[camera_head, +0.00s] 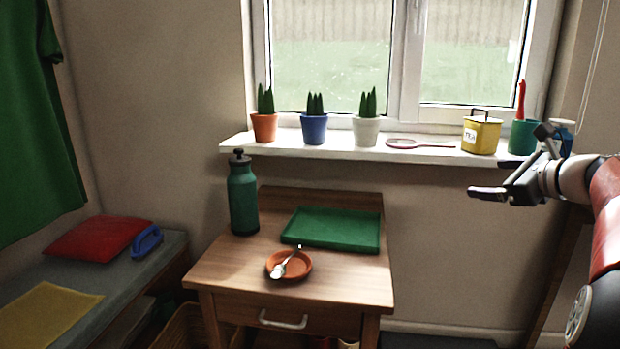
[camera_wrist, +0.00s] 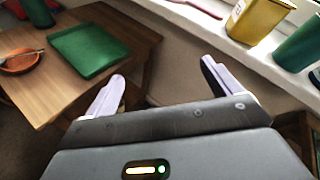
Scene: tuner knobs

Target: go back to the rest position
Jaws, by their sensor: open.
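My gripper (camera_head: 488,179) is at the right of the head view, in front of the wall just below the window sill. Its two fingers are spread apart with nothing between them. In the wrist view the open gripper (camera_wrist: 160,82) points past the table's right side, with carpet and wall between its fingers. My arm comes in from the right edge of the head view. No tuner knobs can be made out.
A wooden table (camera_head: 345,284) holds a green tray (camera_head: 335,230), a green bottle (camera_head: 243,200) and an orange saucer (camera_head: 289,265) with a spoon. The sill (camera_head: 350,150) bears potted plants, a yellow tin (camera_head: 481,135) and a green pot (camera_head: 523,137) close to my gripper.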

